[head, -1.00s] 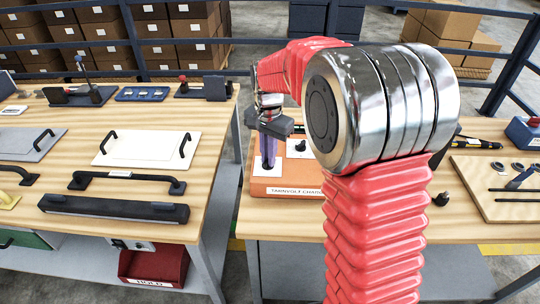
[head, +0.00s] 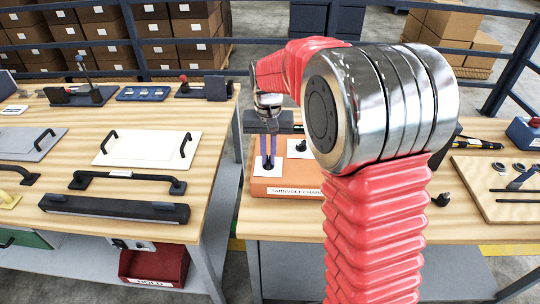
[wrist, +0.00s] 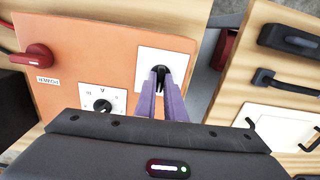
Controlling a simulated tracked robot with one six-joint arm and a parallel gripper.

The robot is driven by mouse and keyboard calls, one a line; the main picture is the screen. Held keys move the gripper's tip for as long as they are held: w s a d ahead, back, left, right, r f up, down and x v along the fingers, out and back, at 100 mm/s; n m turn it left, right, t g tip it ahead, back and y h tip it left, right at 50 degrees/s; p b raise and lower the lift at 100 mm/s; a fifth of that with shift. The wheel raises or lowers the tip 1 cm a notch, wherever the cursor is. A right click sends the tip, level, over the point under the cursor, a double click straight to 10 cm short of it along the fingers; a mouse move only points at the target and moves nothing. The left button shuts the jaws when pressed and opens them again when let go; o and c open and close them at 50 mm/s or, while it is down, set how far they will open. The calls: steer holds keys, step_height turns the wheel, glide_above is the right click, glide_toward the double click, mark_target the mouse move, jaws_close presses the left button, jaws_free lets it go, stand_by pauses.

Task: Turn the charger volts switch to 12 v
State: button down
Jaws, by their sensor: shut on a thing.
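The orange charger box (head: 285,186) stands on the right-hand wooden bench, partly hidden by my arm in the head view. In the wrist view its orange face (wrist: 100,48) fills the left half. A white plate (wrist: 172,62) there carries a black switch knob (wrist: 160,70). My gripper (wrist: 161,80) is shut on this knob, with a purple finger on each side. The fingers and palm cover part of the plate. I cannot read volt marks or the knob's setting. A second black knob (wrist: 102,105) on a plate marked A sits to the left, apart from the fingers.
A red knob (wrist: 38,57) labelled POWER stands at the face's far left. In the head view, the left bench (head: 215,150) holds handles and panels across a gap. A board with rods (head: 500,190) lies at the right.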

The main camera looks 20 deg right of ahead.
mark_target(268, 159)
steer(key=n, duration=0.5)
steer(key=shift+s+n, duration=0.15)
steer(key=shift+n, duration=0.15)
steer(key=shift+f, duration=0.1)
steer(key=c, duration=1.8)
jaws_free()
steer(key=shift+c, duration=0.2)
step_height(268, 159, up, 14)
steer(key=shift+f, duration=0.1)
